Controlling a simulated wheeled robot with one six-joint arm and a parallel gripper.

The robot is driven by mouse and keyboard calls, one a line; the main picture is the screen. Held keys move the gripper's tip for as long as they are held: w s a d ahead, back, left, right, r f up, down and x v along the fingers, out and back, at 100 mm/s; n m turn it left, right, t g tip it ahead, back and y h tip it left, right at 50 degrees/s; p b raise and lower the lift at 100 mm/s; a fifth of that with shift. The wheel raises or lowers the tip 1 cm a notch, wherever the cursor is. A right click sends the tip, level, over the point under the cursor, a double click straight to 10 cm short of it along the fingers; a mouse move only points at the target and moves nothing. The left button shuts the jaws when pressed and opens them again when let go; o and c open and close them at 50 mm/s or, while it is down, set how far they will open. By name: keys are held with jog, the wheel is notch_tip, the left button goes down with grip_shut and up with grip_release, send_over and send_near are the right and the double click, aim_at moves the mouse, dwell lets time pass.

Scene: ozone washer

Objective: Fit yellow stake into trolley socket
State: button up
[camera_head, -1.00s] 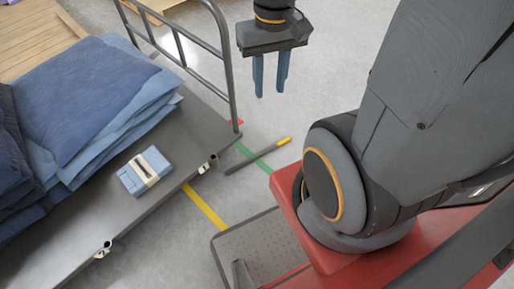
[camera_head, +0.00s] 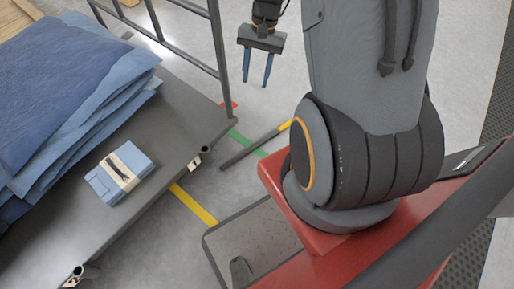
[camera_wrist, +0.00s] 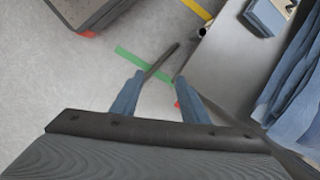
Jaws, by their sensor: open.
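The yellow stake (camera_head: 250,148) is a dark bar with a yellow end, lying on the floor beside the trolley, across a green line. The wrist view shows its dark shaft (camera_wrist: 162,60); its yellow end is not seen there. My gripper (camera_head: 256,83) is open and empty, with two blue fingers pointing down, above the floor and behind the stake in the head view. In the wrist view the stake shows beyond and between the fingertips (camera_wrist: 160,78). The trolley (camera_head: 180,127) has a small metal socket (camera_head: 198,157) at its near edge, and another (camera_head: 75,276) farther along.
Blue folded cloth (camera_head: 65,70) and a strapped blue packet (camera_head: 122,172) lie on the trolley deck. A tubular rail (camera_head: 219,60) rises at its far end. My red base stands right of the stake. Open floor lies behind the stake.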

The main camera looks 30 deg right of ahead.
jog(key=w+d+f+m+b, duration=0.1)
jog(key=d+f+b, duration=0.15)
jog(key=f, duration=0.45)
jog(key=w+d+f+m+y+b, duration=0.1)
jog(key=w+f+m+b, duration=0.15)
jog(key=f, duration=0.45)
jog(key=w+d+f+b, duration=0.1)
jog(key=f+b, duration=0.2)
jog(key=f, duration=0.5)
jog(key=m+y+b, duration=0.1)
jog(key=m+b, duration=0.3)
jog(key=b, duration=0.4)
send_near(260, 142)
jog(key=shift+s+a+f, duration=0.1)
jog(key=shift+s+f, duration=0.1)
jog(key=shift+f, duration=0.4)
jog(key=shift+w+b+x, duration=0.15)
jog(key=shift+b+x, duration=0.9)
jog(key=shift+x, duration=0.8)
jog(key=shift+w+b+x, duration=0.15)
jog(key=shift+b+x, duration=0.85)
jog(key=shift+x, duration=0.8)
jog(key=shift+a, duration=0.1)
jog(key=shift+c, duration=0.2)
grip_shut()
